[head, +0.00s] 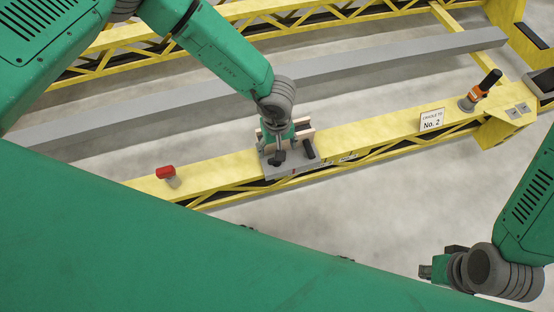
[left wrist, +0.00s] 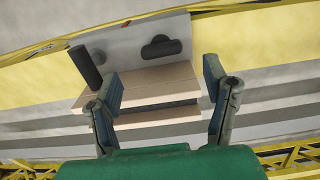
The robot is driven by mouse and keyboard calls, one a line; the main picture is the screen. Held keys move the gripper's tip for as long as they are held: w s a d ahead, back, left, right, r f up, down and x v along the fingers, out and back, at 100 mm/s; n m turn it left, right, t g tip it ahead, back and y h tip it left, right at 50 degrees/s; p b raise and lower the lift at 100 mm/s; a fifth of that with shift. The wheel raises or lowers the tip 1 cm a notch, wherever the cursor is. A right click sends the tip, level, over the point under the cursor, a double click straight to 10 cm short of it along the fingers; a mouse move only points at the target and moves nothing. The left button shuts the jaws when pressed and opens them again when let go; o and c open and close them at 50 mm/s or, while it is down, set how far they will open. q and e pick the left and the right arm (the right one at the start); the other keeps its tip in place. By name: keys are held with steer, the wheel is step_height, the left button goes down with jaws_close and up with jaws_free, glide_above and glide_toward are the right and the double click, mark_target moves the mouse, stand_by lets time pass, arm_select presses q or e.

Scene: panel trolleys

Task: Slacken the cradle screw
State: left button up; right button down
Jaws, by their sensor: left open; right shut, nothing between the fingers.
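The cradle (head: 270,170) is a grey plate with pale wooden jaws on the yellow beam. It also shows in the left wrist view (left wrist: 125,42). A black lobed knob (left wrist: 160,47), which looks like the cradle screw, sits on the plate; the head view shows it too (head: 279,157). A black cylindrical handle (left wrist: 86,68) stands tilted beside it. My left gripper (head: 278,140) is open over the cradle. Its fingers (left wrist: 164,95) show either side of the wooden jaws, with the knob beyond; contact cannot be told. My right gripper (head: 436,264) is shut and empty at lower right.
The yellow beam (head: 365,130) carries a red-topped knob (head: 167,174), a sign reading No. 2 (head: 432,120) and an orange-and-black handle (head: 484,90). A grey bar (head: 400,58) lies behind it. Concrete floor (head: 400,190) is clear in front.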

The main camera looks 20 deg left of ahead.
arm_select(q)
step_height(320, 180, down, 7)
steer(key=shift+r+b, duration=0.2)
steer(key=shift+b, duration=0.75)
steer(key=c, duration=1.2)
steer(key=shift+o, duration=0.2)
